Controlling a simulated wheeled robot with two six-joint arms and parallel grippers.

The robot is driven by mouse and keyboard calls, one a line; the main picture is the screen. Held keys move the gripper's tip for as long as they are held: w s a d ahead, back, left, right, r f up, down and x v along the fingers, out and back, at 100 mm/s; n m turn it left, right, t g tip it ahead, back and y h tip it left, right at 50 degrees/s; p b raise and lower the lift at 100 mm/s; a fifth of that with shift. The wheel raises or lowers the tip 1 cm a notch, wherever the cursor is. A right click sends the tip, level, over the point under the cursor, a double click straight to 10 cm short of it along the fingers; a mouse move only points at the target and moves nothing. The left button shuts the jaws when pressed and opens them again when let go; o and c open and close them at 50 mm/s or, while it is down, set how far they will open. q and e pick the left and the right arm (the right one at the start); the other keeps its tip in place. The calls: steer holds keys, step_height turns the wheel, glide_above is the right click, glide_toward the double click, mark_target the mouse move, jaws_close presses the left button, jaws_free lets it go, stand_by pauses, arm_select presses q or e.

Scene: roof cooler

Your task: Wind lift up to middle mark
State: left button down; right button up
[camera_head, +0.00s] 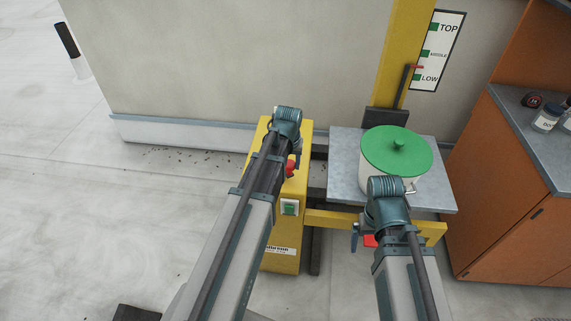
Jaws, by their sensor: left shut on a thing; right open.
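The yellow lift has a winch housing (283,262), a mast (408,45) and a grey platform (345,165). A red pointer (418,67) by the mast stands between the LOW mark (417,77) and the MIDDLE mark (425,53) on the white scale board. My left gripper (294,157) is at the winch housing, shut on a red handle (291,169); its fingers are mostly hidden behind my arm. A white pot with a green lid (398,152) sits on the platform. My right gripper (409,187) is open at the pot's front side; whether it touches the pot is unclear.
An orange cabinet (510,190) with a grey top and small jars (546,118) stands close on the right. A pale wall (230,60) is behind the lift. A green switch (290,207) is on the housing. The floor at left is mostly clear.

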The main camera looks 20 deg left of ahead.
arm_select(q)
steer(key=shift+w+d, duration=0.25)
steer(key=shift+d, duration=0.1)
steer(key=shift+w+d, duration=0.5)
steer(key=shift+w, duration=0.35)
steer(key=shift+w+d, duration=0.15)
steer(key=shift+w, duration=0.35)
steer(key=shift+w+d, duration=0.15)
steer(key=shift+w, duration=0.45)
steer(key=shift+w+d, duration=0.15)
steer(key=shift+w, duration=0.85)
